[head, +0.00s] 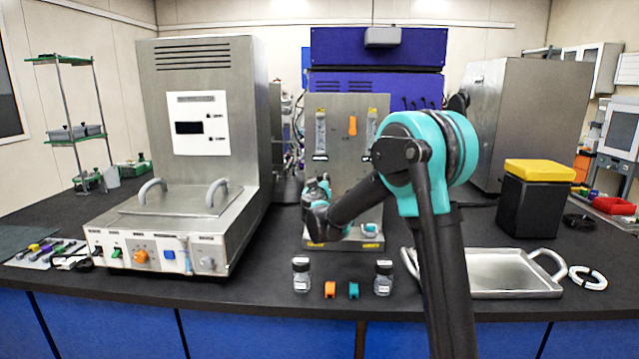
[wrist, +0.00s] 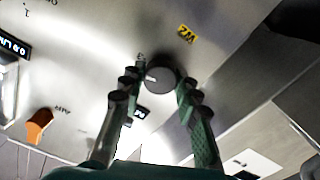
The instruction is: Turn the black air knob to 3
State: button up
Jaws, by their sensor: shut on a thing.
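In the wrist view the black knob (wrist: 160,76) is round and dark, with a short white mark on its face towards the left. It sits on a brushed metal panel (wrist: 105,35). My gripper (wrist: 157,84) has one finger on each side of the knob and is shut on it. In the head view the same steel panel (head: 345,150) stands behind my arm, and my arm hides the knob there. Scale figures around the knob are too small or too hidden to read.
An orange part (wrist: 38,122) sticks out from the panel at left in the wrist view, near a dark display (wrist: 12,46). A yellow label (wrist: 187,35) is above the knob.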

jog(key=shift+m, duration=1.1)
jog(key=o, duration=1.2)
jog(key=shift+c, duration=0.2)
jog(key=s, duration=1.2)
